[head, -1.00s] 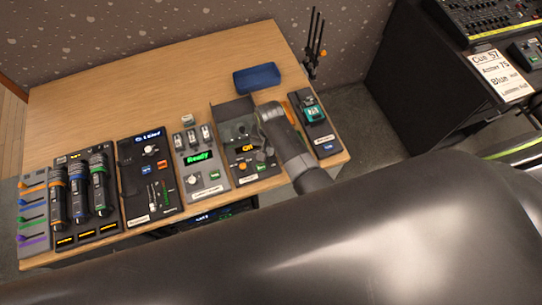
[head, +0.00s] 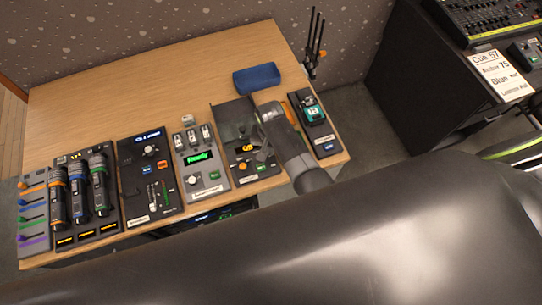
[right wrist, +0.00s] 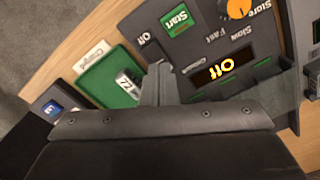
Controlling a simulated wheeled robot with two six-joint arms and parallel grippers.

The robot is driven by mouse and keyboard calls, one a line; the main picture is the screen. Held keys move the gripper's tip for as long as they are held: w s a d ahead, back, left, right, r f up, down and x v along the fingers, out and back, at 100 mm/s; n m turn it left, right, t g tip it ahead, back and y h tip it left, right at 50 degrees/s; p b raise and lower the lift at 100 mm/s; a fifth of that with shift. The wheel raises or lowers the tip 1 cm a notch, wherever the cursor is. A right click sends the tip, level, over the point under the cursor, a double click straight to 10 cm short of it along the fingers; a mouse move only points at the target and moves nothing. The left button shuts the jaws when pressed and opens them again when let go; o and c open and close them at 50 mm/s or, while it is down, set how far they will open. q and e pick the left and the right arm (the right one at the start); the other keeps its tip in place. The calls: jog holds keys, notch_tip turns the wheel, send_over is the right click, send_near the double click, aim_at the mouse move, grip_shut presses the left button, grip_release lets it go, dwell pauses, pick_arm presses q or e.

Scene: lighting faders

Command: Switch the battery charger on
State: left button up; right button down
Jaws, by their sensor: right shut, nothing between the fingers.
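The battery charger (head: 228,116) is a dark unit on the wooden table, with an orange display, an orange knob and a green button. In the right wrist view its panel (right wrist: 205,40) is upside down, and the display (right wrist: 222,70) appears to read "Off". A green Start button (right wrist: 180,20) and a small dark switch (right wrist: 150,52) beside an "Off" label also show there. My right gripper (right wrist: 158,72) is shut and empty, its tips over the panel edge close to the switch; I cannot tell whether they touch it. My right arm partly hides the charger in the head view. My left gripper is not in view.
A grey unit with a green "Ready" display (head: 199,158) stands left of the charger. A dark device with a teal part (head: 315,125) stands to its right. A blue case (head: 257,79) lies behind. The table's back left (head: 130,95) is clear.

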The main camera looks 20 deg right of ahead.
jog(key=shift+f+b, duration=0.6)
jog(key=shift+f, duration=0.25)
dwell(0.3)
jog(key=shift+r, duration=0.1)
notch_tip(320, 180, up, 5)
jog(key=p, duration=0.5)
jog(key=shift+p, duration=0.3)
jog(key=shift+r, duration=0.95)
